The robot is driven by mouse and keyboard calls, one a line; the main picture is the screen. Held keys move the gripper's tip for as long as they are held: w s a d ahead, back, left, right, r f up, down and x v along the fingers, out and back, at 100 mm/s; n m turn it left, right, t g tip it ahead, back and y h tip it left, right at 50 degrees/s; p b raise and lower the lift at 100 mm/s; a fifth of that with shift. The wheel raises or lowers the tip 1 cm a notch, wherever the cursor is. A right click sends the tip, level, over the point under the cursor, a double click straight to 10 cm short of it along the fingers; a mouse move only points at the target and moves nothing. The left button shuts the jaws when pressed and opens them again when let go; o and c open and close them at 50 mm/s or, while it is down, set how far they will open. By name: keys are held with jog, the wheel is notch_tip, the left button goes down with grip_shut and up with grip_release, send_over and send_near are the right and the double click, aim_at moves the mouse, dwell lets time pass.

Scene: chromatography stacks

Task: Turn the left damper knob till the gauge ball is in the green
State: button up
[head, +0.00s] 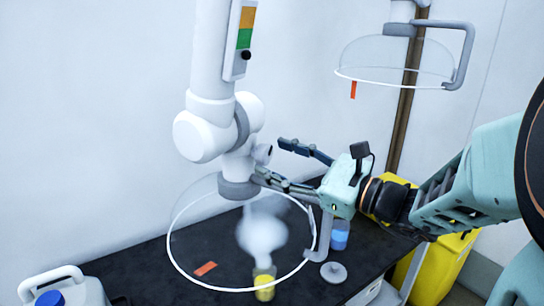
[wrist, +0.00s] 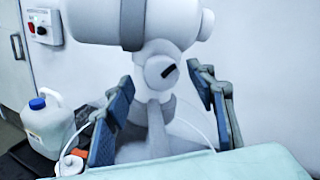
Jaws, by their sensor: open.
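The left damper knob (head: 263,153) is a small pale round knob on the joint of the left white extraction arm. In the wrist view the knob (wrist: 158,72) faces me, with a dark slanted mark near its upper right. My gripper (head: 272,160) is open, its fingers (wrist: 160,76) on either side of the knob, with gaps to it on both sides. The gauge (head: 243,38) on the arm's upper tube has an orange band above a green one. The black gauge ball (head: 246,55) sits just below the green band.
A clear hood (head: 172,240) hangs below the knob, over a vial with yellow contents (head: 264,284) and pale vapour. The black bench (head: 135,265) holds a blue-capped jug (head: 65,288) and a blue-filled container (head: 340,236). Another hood (head: 395,60) hangs at upper right.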

jog(key=v, duration=1)
